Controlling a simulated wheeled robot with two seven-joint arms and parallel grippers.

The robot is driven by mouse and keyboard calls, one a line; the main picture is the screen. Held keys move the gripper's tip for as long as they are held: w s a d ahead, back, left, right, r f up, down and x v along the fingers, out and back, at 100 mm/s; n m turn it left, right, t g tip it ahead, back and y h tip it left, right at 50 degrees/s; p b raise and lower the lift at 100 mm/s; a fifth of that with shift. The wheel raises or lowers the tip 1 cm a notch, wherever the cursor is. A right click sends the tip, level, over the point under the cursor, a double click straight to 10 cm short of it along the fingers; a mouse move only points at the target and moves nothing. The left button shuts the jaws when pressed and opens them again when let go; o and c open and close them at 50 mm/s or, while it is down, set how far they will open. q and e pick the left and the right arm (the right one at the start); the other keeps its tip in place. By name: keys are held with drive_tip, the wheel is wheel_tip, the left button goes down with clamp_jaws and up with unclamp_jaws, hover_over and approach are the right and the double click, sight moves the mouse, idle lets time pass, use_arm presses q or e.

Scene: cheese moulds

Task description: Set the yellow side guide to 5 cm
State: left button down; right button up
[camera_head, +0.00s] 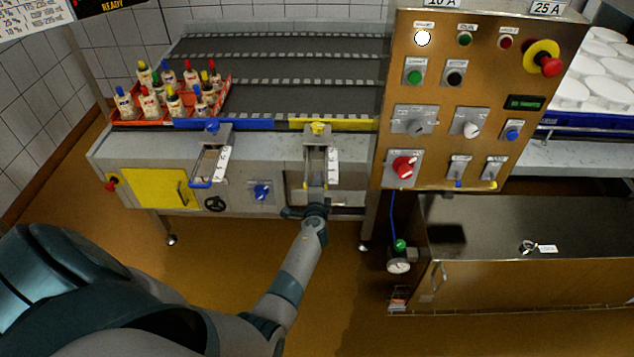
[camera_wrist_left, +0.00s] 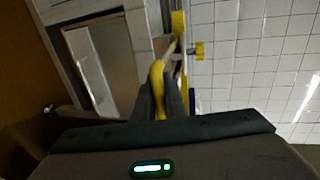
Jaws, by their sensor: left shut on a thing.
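The yellow side guide (camera_head: 350,125) is a yellow rail along the conveyor's front edge, with a yellow clamp knob (camera_head: 318,128) and a bracket carrying a white scale (camera_head: 333,167). The scale's marks are too small to read. My left gripper (camera_head: 316,205) is at the lower front end of this bracket. In the left wrist view, its dark fingers (camera_wrist_left: 160,100) are shut on the curved yellow handle (camera_wrist_left: 157,75) of the guide. The yellow knob (camera_wrist_left: 199,50) shows beyond it. In the head view the gripper hides most of the handle. My right gripper is out of view.
A blue side guide (camera_head: 240,124) with its own scale (camera_head: 221,163) lies left of the yellow one. A red crate of bottles (camera_head: 125,124) stands on the conveyor's left end. The control panel (camera_head: 440,90) stands close on the right. The conveyor belt (camera_head: 300,75) is mostly clear.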

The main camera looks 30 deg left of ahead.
use_arm(q)
drive_tip(key=b+x, duration=0.1)
drive_tip(key=x, duration=0.1)
drive_tip(key=r+b+x, duration=0.1)
drive_tip(key=x, duration=0.1)
drive_tip(key=shift+w+a+f, duration=0.15)
drive_tip(key=shift+w+a, duration=0.15)
drive_tip(key=shift+w, duration=0.1)
drive_tip(key=c, duration=1.8)
unclamp_jaws()
drive_tip(key=shift+d, duration=0.1)
drive_tip(key=shift+p+v, duration=0.7)
drive_tip(key=shift+v, duration=7.95)
drive_tip(key=shift+w, duration=0.1)
